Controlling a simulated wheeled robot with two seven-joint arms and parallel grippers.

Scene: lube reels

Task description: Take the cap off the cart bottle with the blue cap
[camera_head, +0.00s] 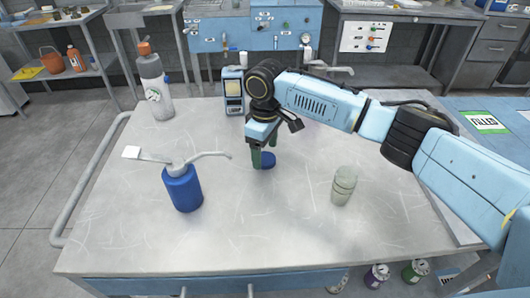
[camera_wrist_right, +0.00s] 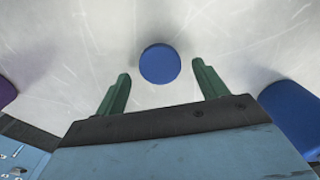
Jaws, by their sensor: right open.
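A round blue cap (camera_head: 266,160) shows low at the middle of the cart top, and no bottle body is visible beneath it. It also shows as a blue disc in the right wrist view (camera_wrist_right: 160,63). My right gripper (camera_head: 263,158) points down over it, open and empty. In the right wrist view its two green fingers (camera_wrist_right: 163,85) are apart, with the disc between and just beyond their tips. A blue bottle (camera_head: 183,188) with a pale spout and lever stands to the left; its side shows in the wrist view (camera_wrist_right: 292,115). My left gripper is out of view.
On the cart top (camera_head: 240,235), a pale green ribbed container (camera_head: 344,185) stands right, a grey bottle with an orange top (camera_head: 153,82) back left, and a blue handheld device (camera_head: 233,90) at the back. A purple thing (camera_wrist_right: 6,92) edges into the wrist view. The front middle is clear.

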